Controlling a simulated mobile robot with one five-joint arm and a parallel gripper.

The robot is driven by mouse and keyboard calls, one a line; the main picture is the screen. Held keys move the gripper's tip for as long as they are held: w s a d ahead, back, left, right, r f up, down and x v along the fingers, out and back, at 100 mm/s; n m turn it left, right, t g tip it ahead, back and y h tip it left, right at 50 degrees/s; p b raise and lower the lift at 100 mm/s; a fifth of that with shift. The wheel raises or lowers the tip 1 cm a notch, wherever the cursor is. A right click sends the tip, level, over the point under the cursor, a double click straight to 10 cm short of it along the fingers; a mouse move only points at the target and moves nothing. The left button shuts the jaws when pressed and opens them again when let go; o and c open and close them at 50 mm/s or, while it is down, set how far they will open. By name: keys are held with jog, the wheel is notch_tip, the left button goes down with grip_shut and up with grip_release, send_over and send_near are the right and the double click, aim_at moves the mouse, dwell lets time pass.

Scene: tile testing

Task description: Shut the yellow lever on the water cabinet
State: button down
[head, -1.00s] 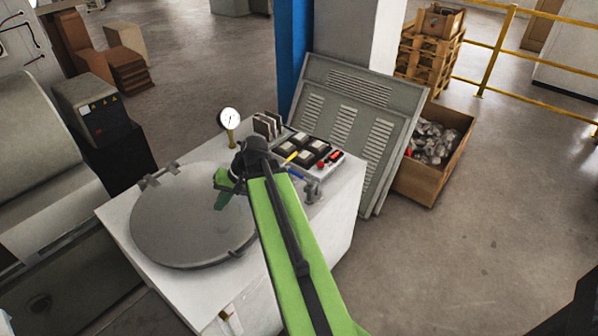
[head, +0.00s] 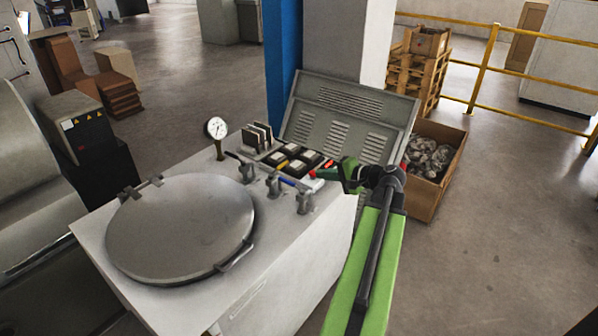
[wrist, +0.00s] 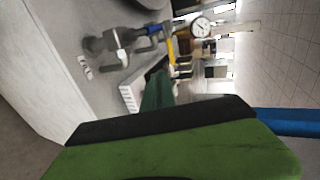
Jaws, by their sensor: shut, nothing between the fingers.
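The white water cabinet (head: 165,300) has a round grey lid and a row of grey valves behind its right side. The yellow lever also shows in the wrist view (wrist: 171,48), beyond the blue one. My gripper (head: 327,174) is shut and empty. It points left near the cabinet's right edge, right of the blue lever and apart from the yellow lever. In the wrist view its green fingers (wrist: 158,92) show below the valves.
A pressure gauge (head: 216,128) stands behind the lid. Grey louvred panels (head: 345,115) lean behind the cabinet.

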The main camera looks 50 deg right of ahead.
jog(key=r+b+x, duration=0.1)
jog(key=b+x, duration=0.1)
jog(key=x, duration=1.1)
jog(key=shift+w+r, duration=0.4)
jog(key=shift+w+d+n+y, duration=0.15)
jog(key=shift+w+n+y, duration=0.15)
jog(key=shift+n+y, duration=0.1)
